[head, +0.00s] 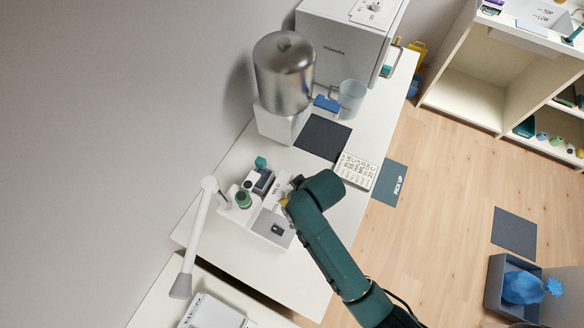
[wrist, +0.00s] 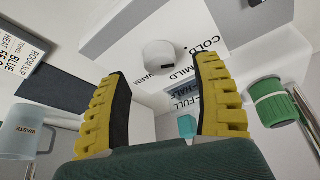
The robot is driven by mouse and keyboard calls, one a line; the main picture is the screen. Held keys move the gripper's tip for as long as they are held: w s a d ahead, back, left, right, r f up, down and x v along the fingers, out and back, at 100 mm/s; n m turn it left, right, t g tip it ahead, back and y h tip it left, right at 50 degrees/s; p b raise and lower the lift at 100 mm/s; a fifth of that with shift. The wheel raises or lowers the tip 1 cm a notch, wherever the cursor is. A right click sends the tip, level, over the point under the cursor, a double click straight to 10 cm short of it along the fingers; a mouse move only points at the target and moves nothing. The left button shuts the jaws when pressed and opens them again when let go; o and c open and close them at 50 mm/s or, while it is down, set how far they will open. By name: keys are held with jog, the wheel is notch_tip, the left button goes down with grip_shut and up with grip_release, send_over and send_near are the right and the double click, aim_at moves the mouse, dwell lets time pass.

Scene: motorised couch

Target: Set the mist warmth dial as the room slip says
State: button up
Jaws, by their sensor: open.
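The mist warmth dial (wrist: 158,52) is a white round knob with a small dark mark, beside the words COLD, MILD and WARM. The mark looks nearest MILD, but I cannot be sure. My gripper (wrist: 162,75) is open. Its yellow-and-black fingers stand apart, with the dial seen between their tips and no clear contact. In the head view my gripper (head: 285,201) is over the white unit (head: 270,226) and largely hidden by my arm, as is the dial.
A green knob or cup (head: 243,199) and a white arm lamp (head: 198,235) stand close to the unit. A steel tank (head: 284,75), a translucent waste cup (head: 351,98) and a dark mat (head: 322,137) are farther back.

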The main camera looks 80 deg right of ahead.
jog(key=shift+x, duration=1.95)
grip_shut()
